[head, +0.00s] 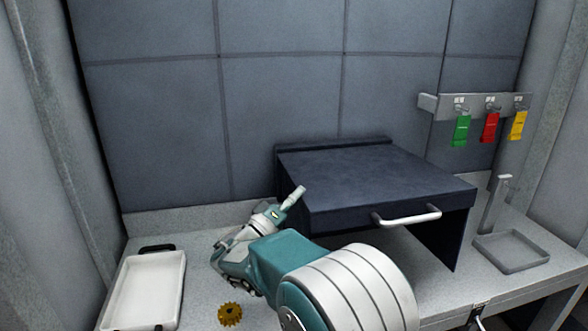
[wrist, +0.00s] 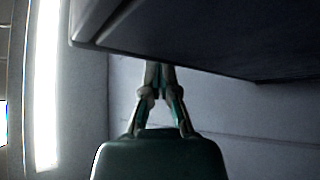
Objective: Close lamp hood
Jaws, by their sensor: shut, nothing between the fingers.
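The lamp hood (head: 375,175) is a dark box-like cover with a flat, roughly level top on the bench. A white bar handle (head: 407,216) is on its front edge. My gripper (head: 296,193) is at the hood's left side, close to its left edge, with its fingers pointing up and to the right. In the wrist view my gripper (wrist: 160,68) is shut and empty, its fingertips just beneath the dark hood edge (wrist: 190,35). I cannot tell whether they touch it.
A white tray (head: 128,292) with dark handles is at the left, and a brown gear (head: 230,313) lies near it. A grey stand with a square base (head: 511,251) is right of the hood. Green (head: 461,130), red (head: 490,128) and yellow (head: 517,125) tags hang on a wall rack.

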